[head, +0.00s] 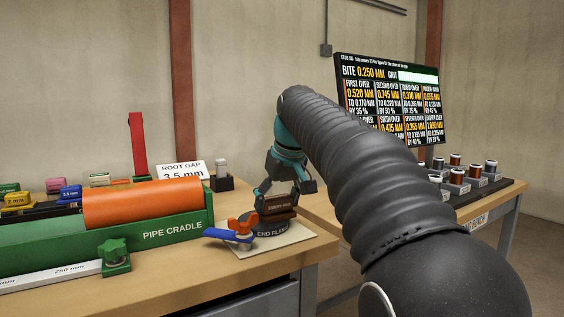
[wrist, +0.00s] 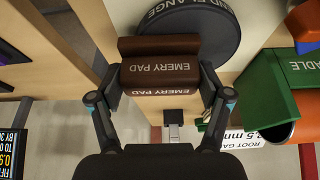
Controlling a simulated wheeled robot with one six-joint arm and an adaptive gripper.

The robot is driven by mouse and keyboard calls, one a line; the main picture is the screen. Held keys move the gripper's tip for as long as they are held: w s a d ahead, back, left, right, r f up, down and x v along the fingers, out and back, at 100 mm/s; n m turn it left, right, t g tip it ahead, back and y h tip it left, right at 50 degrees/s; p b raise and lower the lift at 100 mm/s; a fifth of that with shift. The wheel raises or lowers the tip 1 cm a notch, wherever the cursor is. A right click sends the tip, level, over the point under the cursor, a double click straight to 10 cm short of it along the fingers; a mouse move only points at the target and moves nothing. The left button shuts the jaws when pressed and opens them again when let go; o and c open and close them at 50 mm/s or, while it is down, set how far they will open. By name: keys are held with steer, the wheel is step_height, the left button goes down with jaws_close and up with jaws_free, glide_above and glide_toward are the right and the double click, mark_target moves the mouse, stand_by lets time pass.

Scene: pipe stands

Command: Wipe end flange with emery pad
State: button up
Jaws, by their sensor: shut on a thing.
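The end flange (head: 270,228) is a dark round disc with its name on its side, on a pale mat at the bench's front right corner. In the wrist view the flange (wrist: 222,40) shows at the top, partly covered by the pad. The brown emery pad (head: 279,205) is at the flange's top; whether it touches the face I cannot tell. My gripper (head: 280,192) is shut on the emery pad, a finger on each side of it. The labelled pad (wrist: 160,72) also shows between the fingers in the wrist view.
The green pipe cradle (head: 180,238) with an orange pipe (head: 145,202) stands left of the flange. A red and blue-handled item (head: 236,230) lies close beside the flange. A root gap sign (head: 183,170) stands behind. A second bench with spools (head: 470,178) and a screen (head: 395,100) are at right.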

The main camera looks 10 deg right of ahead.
steer(key=shift+w+d, duration=0.2)
steer(key=shift+d, duration=0.6)
step_height(320, 180, up, 8)
steer(key=shift+f, duration=0.2)
steer(key=shift+r, duration=0.3)
steer(key=shift+s, duration=0.1)
